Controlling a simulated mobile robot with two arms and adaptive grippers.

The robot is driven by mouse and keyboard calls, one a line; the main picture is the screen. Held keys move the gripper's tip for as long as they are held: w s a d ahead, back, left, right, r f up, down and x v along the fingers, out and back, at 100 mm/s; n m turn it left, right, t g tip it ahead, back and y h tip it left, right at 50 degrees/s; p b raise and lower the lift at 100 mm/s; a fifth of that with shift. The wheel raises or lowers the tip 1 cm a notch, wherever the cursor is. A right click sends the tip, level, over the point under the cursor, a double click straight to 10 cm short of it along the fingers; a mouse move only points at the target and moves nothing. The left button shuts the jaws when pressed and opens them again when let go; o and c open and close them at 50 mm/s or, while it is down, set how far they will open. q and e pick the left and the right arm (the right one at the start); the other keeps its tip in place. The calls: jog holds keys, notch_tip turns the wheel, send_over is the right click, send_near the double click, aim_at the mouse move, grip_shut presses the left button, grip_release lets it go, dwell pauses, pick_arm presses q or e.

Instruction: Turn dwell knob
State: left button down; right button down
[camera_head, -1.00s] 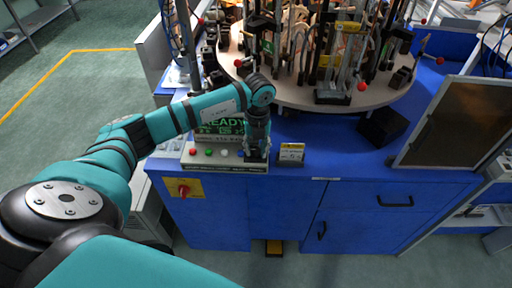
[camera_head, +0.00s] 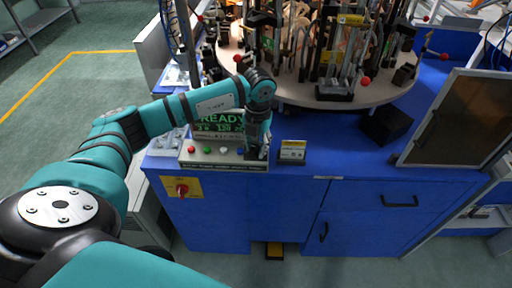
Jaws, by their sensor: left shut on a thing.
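The control panel (camera_head: 232,159) is a pale box at the front left of the blue machine. It carries red, green and white buttons (camera_head: 207,150) and a green display (camera_head: 220,121) that reads READY. My left gripper (camera_head: 256,155) points down at the panel's right end and is shut. The dwell knob is hidden under its fingertips, so its angle cannot be read. My right gripper is not in view.
A round turntable (camera_head: 300,94) with metal fixtures stands behind the panel. A small labelled block (camera_head: 292,151) sits just right of my gripper. A red switch on a yellow plate (camera_head: 182,189) is on the front face. A dark framed screen (camera_head: 448,122) stands at right.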

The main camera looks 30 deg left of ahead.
aim_at(257, 148)
pick_arm(q)
jog(key=shift+m, duration=0.4)
jog(key=c, duration=1.2)
grip_release()
jog(key=shift+c, duration=0.2)
notch_tip(257, 148, up, 12)
jog(key=shift+d, duration=0.2)
